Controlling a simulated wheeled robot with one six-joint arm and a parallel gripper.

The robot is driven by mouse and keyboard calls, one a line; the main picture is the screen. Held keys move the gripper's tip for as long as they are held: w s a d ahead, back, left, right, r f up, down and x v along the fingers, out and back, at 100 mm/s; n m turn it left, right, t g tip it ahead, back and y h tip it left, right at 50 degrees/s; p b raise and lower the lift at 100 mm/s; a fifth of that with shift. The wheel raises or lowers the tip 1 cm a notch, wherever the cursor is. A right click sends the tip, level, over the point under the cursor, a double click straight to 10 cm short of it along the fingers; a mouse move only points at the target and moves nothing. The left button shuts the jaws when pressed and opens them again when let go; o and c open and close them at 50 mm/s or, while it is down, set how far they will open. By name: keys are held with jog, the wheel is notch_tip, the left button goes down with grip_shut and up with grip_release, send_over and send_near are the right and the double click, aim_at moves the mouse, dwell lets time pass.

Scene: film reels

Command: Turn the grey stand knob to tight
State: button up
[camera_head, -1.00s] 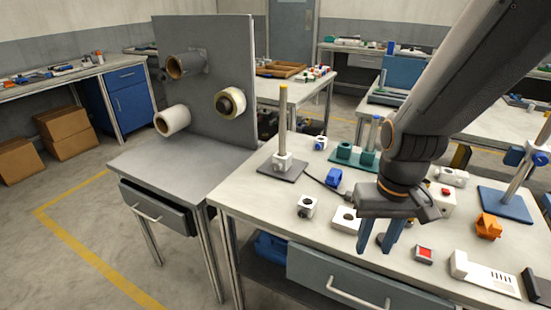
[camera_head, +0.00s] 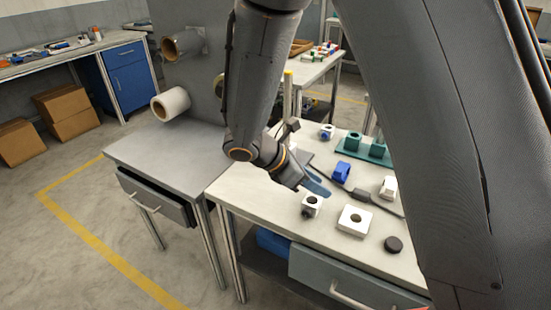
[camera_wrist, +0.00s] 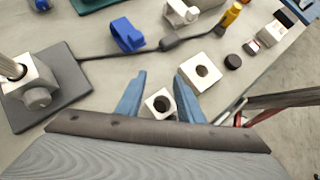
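The grey stand has a dark flat base (camera_wrist: 62,85), a pole (camera_wrist: 10,66) and a white clamp block with a round grey knob (camera_wrist: 38,98) on its side, at the left of the wrist view. In the head view my arm hides most of the stand; the pole's yellow top (camera_head: 289,73) shows above it. My gripper (camera_wrist: 160,75) has two blue fingers spread apart with nothing held between them. It is to the right of the stand in the wrist view, apart from the knob. In the head view its blue finger (camera_head: 318,186) shows near the stand base.
A small white block with a hole (camera_wrist: 160,103) shows between my fingers, on the bench below. A white square block (camera_wrist: 202,72), a blue clamp (camera_wrist: 127,34), a dark cable (camera_wrist: 110,54) and a black puck (camera_wrist: 233,61) lie around. The grey side table (camera_head: 170,150) is clear.

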jog(key=w+a+n+t, duration=0.1)
jog(key=w+a+n, duration=0.1)
jog(key=w+a+n+t, duration=0.1)
jog(key=w+a+n, duration=0.1)
jog(key=w+a+n+t+h, duration=0.1)
jog(key=w+a+n+t, duration=0.1)
jog(key=shift+a+f, duration=0.25)
jog(key=shift+a, duration=0.15)
jog(key=w+a+n+t, duration=0.1)
jog(key=a, duration=0.1)
jog(key=w+a+n+t, duration=0.1)
jog(key=a+n, duration=0.1)
jog(key=w+a+n+t, duration=0.1)
jog(key=a+n+t, duration=0.1)
jog(key=a, duration=0.1)
jog(key=shift+w+a+f+p, duration=0.1)
jog(key=shift+w+p, duration=0.2)
jog(key=shift+w, duration=0.1)
jog(key=shift+w+a+n, duration=0.25)
jog(key=shift+n, duration=0.15)
jog(key=p+x, duration=0.1)
jog(key=x, duration=0.6)
jog(key=shift+w+d+f+p, duration=0.1)
jog(key=shift+w+p, duration=0.15)
jog(key=shift+p, duration=0.1)
jog(key=shift+c, duration=0.3)
jog(key=c, duration=0.7)
